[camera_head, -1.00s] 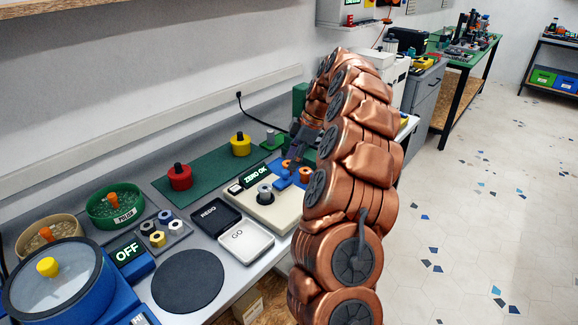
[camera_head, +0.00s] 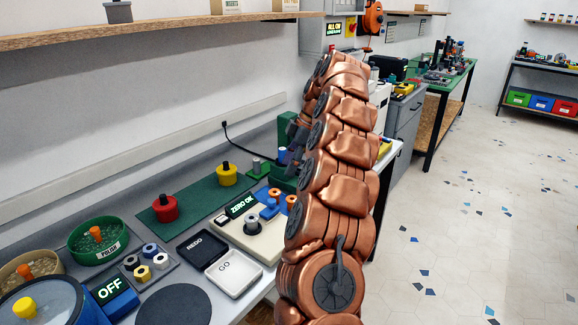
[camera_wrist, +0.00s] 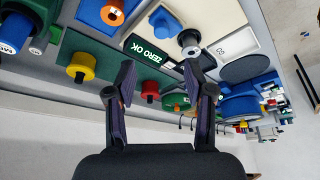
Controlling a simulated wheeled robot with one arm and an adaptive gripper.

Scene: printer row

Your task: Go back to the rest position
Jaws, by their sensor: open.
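My copper arm (camera_head: 335,185) rises through the middle of the head view. My gripper (camera_head: 292,150) is at its far end, partly hidden behind the arm, above the back of the bench. In the wrist view my gripper (camera_wrist: 158,78) has its two dark fingers spread apart with nothing held between them. The cream device with the lit ZERO OK display (camera_wrist: 150,52) lies beyond the fingers. A silver and black round part (camera_head: 251,225) stands on that device beside blue and orange pieces.
Bench items include a red weight (camera_head: 164,209), a yellow weight (camera_head: 227,175), REDO tray (camera_head: 202,249), GO tray (camera_head: 234,272), green POLISH bowl (camera_head: 100,240) and an OFF display (camera_head: 109,290). A wooden shelf (camera_head: 160,30) hangs above. Open floor (camera_head: 480,220) lies to the right.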

